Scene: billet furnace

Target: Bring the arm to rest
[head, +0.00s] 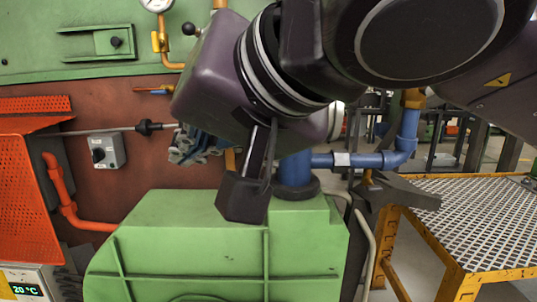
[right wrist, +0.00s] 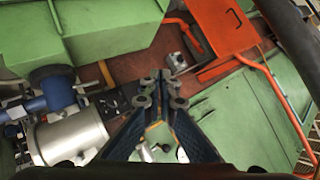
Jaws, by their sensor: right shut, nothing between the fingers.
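My right arm reaches in from the upper right of the head view, its dark purple links filling the upper middle. My left gripper is in neither view.
A yellow-framed grating table (head: 485,225) stands at the right. An orange perforated guard (head: 30,185) and a grey switch box (head: 106,151) are at the left. A metal cylinder (right wrist: 72,135) shows in the right wrist view.

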